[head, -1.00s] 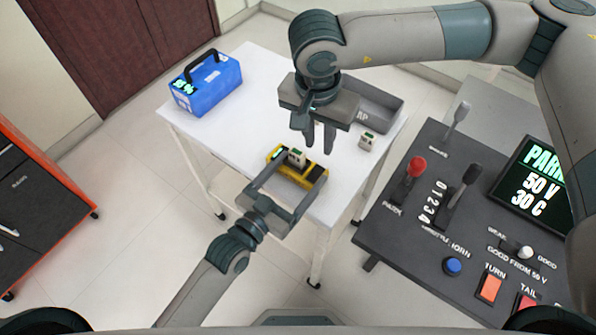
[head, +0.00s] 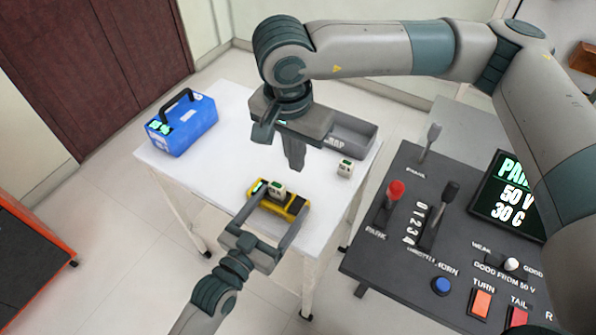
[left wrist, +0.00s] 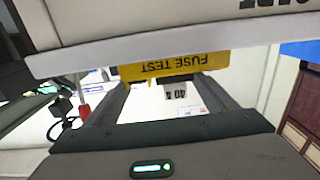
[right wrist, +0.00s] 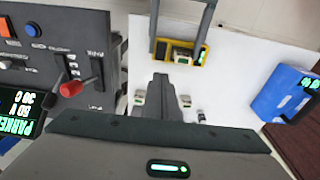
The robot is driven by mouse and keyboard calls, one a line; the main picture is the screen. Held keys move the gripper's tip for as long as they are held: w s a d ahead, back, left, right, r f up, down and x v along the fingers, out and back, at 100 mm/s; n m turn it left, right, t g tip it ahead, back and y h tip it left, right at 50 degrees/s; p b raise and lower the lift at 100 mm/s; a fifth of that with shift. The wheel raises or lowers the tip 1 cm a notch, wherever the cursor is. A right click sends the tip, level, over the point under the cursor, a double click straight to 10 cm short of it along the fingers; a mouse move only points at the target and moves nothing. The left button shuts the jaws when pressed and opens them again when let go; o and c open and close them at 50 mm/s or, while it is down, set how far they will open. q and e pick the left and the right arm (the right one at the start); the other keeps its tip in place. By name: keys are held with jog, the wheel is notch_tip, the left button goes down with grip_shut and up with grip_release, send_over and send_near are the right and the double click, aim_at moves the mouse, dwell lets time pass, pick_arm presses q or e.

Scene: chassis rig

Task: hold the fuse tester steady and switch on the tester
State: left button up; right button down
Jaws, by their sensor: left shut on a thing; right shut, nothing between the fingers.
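The yellow fuse tester (head: 263,207) lies on the white table near its front edge. A small pale fuse (head: 277,190) sits in it, a green display shows at its left end, and a dark part is at its right end. My left gripper (head: 279,207) is shut on the tester, one finger along each end. In the left wrist view the tester's "FUSE TEST" side (left wrist: 175,66) faces me. My right gripper (head: 294,160) is shut and empty, above and behind the tester. In the right wrist view the tester (right wrist: 194,69) lies beyond the right fingertips (right wrist: 160,78), apart from them.
A blue case (head: 185,135) with a handle and green display stands at the table's back left. A grey scrap tray (head: 362,140) lies behind my right gripper. Another pale fuse (head: 345,168) stands at the right. A dark console (head: 400,245) with levers and buttons stands to the right.

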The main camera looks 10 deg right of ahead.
aim_at(298, 204)
jog(key=f, duration=0.4)
jog(key=w+f, duration=0.1)
jog(key=f, duration=0.4)
jog(key=d+f, duration=0.1)
jog(key=f, duration=0.3)
jog(key=shift+w+f, duration=0.2)
jog(key=shift+f, duration=0.05)
jog(key=shift+f, duration=0.2)
jog(key=shift+s, duration=0.1)
jog(key=shift+s+a+r, duration=0.25)
jog(key=shift+s+a, duration=0.15)
jog(key=shift+s, duration=0.1)
dwell(0.4)
notch_tip(298, 204, up, 14)
jog(key=w+d, duration=0.1)
jog(key=shift+w, duration=0.2)
dwell(0.3)
